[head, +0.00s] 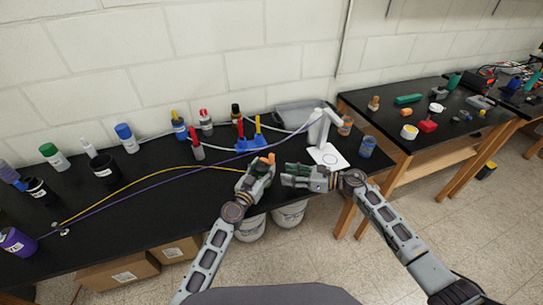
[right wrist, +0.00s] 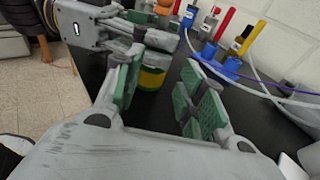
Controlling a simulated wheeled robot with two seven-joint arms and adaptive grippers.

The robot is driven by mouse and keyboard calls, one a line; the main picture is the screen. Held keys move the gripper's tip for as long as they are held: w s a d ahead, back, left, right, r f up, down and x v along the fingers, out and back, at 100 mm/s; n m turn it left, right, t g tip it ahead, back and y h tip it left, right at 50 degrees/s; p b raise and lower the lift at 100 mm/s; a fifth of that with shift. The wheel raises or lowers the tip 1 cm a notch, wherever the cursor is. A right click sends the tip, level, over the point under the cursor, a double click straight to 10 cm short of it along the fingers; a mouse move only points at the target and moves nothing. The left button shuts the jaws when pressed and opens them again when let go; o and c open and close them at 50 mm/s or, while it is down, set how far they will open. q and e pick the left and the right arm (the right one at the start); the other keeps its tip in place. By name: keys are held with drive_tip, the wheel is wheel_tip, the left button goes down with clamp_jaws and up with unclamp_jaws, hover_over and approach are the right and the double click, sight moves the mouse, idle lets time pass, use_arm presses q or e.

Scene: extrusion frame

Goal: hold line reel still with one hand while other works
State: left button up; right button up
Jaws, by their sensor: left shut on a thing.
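The line reel (right wrist: 152,77), a small cylinder with yellow and green bands, stands near the table's front edge in the right wrist view. My left gripper (head: 261,173) is shut on it; its grey fingers also show around the reel's top in the right wrist view (right wrist: 148,38). In the head view the gripper mostly hides the reel. My right gripper (head: 291,176) is open and empty, its fingers pointing left toward the reel. Its green pads (right wrist: 162,96) are apart, with the reel beyond them, not between them. A yellow line (head: 150,181) runs left from the left gripper across the table.
Blue holders with upright tools (head: 247,142) stand behind the grippers. A white stand (head: 321,126) and a white sheet with a circle (head: 328,157) are to the right. Bottles and cups (head: 104,168) line the left. A purple cable (head: 185,168) crosses the black table (head: 160,220).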

drive_tip(key=shift+s+r+m+t, duration=0.9)
drive_tip(key=shift+s+r+t, duration=0.2)
drive_tip(key=shift+s+t, duration=0.3)
drive_tip(key=m+t+h, duration=0.2)
drive_tip(key=m+t, duration=0.1)
drive_tip(key=t, duration=0.1)
approach(271, 155)
drive_tip(key=shift+v, duration=1)
drive_tip(key=shift+f, duration=0.15)
drive_tip(key=shift+w+a, duration=0.1)
drive_tip(key=shift+w, duration=0.05)
drive_tip(key=shift+x, duration=5.9)
drive_tip(key=shift+f, duration=0.15)
clamp_jaws()
